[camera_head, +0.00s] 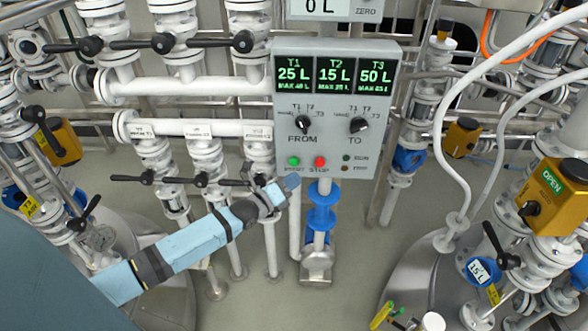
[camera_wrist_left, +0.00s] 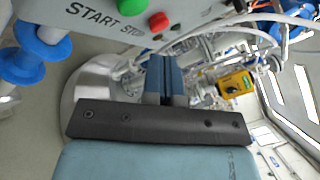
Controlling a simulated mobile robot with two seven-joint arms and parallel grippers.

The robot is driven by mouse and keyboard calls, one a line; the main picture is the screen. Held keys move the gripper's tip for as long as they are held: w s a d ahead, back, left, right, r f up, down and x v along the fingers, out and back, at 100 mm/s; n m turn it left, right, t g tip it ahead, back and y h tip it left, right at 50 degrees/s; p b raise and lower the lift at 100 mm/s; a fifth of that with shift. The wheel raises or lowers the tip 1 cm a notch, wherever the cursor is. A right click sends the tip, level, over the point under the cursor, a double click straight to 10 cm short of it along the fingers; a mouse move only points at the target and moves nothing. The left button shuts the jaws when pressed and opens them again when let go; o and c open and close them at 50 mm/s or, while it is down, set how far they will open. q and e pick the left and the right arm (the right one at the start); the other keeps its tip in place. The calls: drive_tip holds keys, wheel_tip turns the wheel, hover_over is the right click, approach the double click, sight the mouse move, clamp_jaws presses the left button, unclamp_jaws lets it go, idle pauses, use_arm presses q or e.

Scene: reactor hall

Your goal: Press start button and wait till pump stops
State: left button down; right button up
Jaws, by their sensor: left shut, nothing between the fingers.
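The grey control panel (camera_head: 336,140) shows T1 25 L, T2 15 L and T3 50 L on green displays. The green START button (camera_head: 293,161) is at its lower left, with the red STOP button (camera_head: 319,162) to its right. Both also show in the left wrist view, green (camera_wrist_left: 131,6) and red (camera_wrist_left: 158,21). The RUN lamp (camera_head: 346,158) and TRIP lamp (camera_head: 345,168) look dark. My left gripper (camera_head: 291,182) is shut and empty, its tip just below START in the picture; its shut fingers show in the wrist view (camera_wrist_left: 165,78). They look apart from the button. My right gripper is out of view.
A display (camera_head: 320,6) above the panel reads 0 L. The FROM knob (camera_head: 302,124) and TO knob (camera_head: 358,124) sit above the buttons. Black valve levers (camera_head: 203,180) and white pipes crowd the left. A blue-fitted pipe (camera_head: 321,207) stands below the panel.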

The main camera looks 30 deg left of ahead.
sight(293, 170)
use_arm(q)
drive_tip(key=shift+w+a+b, duration=0.2)
drive_tip(key=shift+w+a, duration=0.15)
drive_tip(key=shift+w, duration=0.2)
drive_tip(key=shift+w+a+b, duration=0.15)
drive_tip(key=shift+w+a, duration=0.15)
drive_tip(key=shift+w, duration=0.25)
idle(0.6)
drive_tip(key=shift+w, duration=0.1)
idle(0.6)
drive_tip(key=shift+w+a, duration=0.2)
drive_tip(key=shift+w, duration=0.05)
drive_tip(key=shift+w+a+b, duration=0.3)
drive_tip(key=shift+w, duration=0.15)
idle(0.7)
drive_tip(key=shift+s+d+r, duration=0.1)
drive_tip(key=shift+s, duration=0.05)
idle(0.3)
drive_tip(key=shift+s+d+p, duration=0.4)
drive_tip(key=shift+s+p, duration=0.25)
